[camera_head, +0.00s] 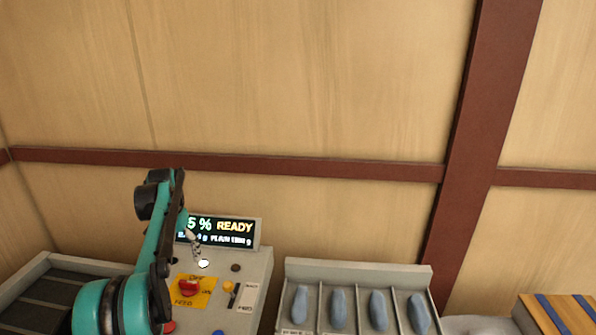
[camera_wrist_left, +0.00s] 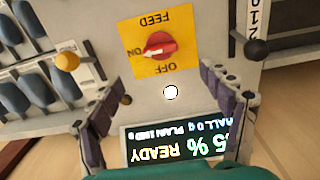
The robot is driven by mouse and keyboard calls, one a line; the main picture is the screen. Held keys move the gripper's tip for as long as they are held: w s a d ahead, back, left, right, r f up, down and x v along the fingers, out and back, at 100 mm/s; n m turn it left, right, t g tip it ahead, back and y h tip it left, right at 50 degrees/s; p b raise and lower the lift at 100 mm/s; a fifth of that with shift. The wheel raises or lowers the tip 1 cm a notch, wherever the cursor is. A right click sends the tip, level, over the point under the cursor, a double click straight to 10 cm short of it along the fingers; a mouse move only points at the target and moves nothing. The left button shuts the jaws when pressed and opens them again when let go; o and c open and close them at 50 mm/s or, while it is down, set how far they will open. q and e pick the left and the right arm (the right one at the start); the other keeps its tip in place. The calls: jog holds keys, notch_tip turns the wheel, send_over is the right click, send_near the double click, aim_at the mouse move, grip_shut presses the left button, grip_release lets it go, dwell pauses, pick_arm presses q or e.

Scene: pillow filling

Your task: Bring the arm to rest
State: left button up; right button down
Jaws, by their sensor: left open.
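My left arm comes in from the lower left in the head view. Its gripper (camera_head: 193,243) is partly hidden by the arm, in front of the machine's display. In the left wrist view the two dark fingers (camera_wrist_left: 165,95) stand wide apart with nothing between them. The red feed knob (camera_wrist_left: 158,44) sits on a yellow plate beyond the fingertips, not held. The knob also shows in the head view (camera_head: 190,287), below the gripper. My right gripper is not in view.
The machine's display (camera_head: 218,231) reads READY. A white round button (camera_wrist_left: 171,92) and a yellow-tipped lever (camera_wrist_left: 67,61) sit near the knob. To the right stands a rack (camera_head: 358,270) with several blue-grey pieces. A striped wooden block (camera_head: 560,315) lies far right.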

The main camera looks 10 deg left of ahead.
pick_arm(q)
jog(key=s+d+t+b, duration=0.1)
jog(key=s+d+b, duration=0.15)
jog(key=d, duration=0.45)
jog(key=s+d+r+t+b, duration=0.1)
jog(key=s+d, duration=0.2)
jog(key=d, duration=0.3)
jog(key=s+d+t+b, duration=0.1)
jog(key=s+d+b, duration=0.15)
jog(key=d, duration=0.45)
jog(key=s+d+f+t+b, duration=0.1)
jog(key=s+d+f+t, duration=0.1)
jog(key=s+d+f, duration=0.4)
jog(key=s+d+f+m+t+b, duration=0.1)
jog(key=s+d+f+t+b, duration=0.1)
jog(key=s+d+f, duration=0.4)
jog(key=s+f, duration=0.1)
jog(key=s, duration=0.3)
jog(key=shift+s+d, duration=0.2)
